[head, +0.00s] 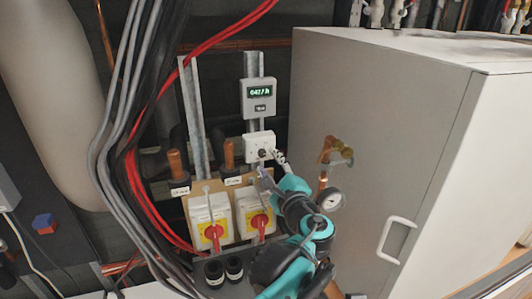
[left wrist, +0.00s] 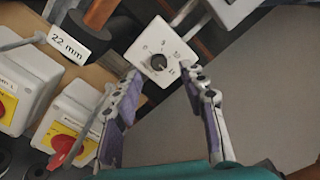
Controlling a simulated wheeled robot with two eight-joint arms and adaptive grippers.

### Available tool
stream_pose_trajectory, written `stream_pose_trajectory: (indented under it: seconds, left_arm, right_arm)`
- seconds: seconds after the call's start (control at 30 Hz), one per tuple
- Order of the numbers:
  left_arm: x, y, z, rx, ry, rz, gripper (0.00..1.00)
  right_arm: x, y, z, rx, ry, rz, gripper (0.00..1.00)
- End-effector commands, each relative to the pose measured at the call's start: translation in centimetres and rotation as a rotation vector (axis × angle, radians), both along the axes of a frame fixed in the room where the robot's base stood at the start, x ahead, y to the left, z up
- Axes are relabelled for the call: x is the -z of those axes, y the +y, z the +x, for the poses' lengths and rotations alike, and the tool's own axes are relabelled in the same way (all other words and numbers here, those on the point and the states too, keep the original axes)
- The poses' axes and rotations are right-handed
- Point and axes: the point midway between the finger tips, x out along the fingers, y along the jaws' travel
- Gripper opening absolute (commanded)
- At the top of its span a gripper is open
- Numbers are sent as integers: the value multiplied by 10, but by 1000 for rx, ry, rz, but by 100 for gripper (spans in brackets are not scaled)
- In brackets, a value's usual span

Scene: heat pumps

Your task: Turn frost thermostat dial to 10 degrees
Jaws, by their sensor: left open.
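The frost thermostat is a small white square box (head: 250,141) on a metal rail, below a grey box with a lit green display. In the left wrist view the gripper (left wrist: 160,76) is open and empty, with one finger on each side of the dial. I cannot tell the remaining gap to the dial. My right gripper is not in view.
Two boxes with red rotary switches on yellow plates (head: 213,233) sit just below. A copper pipe with a valve and a round gauge (head: 331,200) stands to the right, beside a large grey cabinet (head: 385,120). Red and black cables (head: 137,130) run down the left.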

Motion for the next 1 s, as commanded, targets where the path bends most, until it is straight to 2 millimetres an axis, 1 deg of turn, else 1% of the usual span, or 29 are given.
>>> stream_pose_trajectory:
  seconds: [0.03, 0.1, 0.23, 0.37, 0.57, 0.67, 0.7, 0.73, 1.0]
  left_arm:
    - [-2, 4, 8, -3, 1, 0, 42]
    - [-2, 7, 18, -3, 0, -1, 42]
    - [-1, 11, 30, -2, 1, -1, 42]
    - [0, 12, 35, -1, 0, -1, 42]
    - [0, 12, 35, 0, 1, -1, 42]
    - [0, 12, 35, 0, 1, -1, 18]
    - [0, 12, 35, 0, 1, -2, 8]
    - [0, 12, 35, 0, 1, -2, 0]
    - [0, 12, 35, 0, -1, -9, 0]
  right_arm:
    - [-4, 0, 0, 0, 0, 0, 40]
    - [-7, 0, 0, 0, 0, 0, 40]
    - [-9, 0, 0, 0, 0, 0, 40]
    - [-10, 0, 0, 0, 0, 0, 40]
    - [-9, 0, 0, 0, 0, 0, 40]
    - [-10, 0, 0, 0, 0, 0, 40]
    - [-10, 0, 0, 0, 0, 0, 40]
    - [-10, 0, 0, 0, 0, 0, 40]
    - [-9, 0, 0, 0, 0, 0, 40]
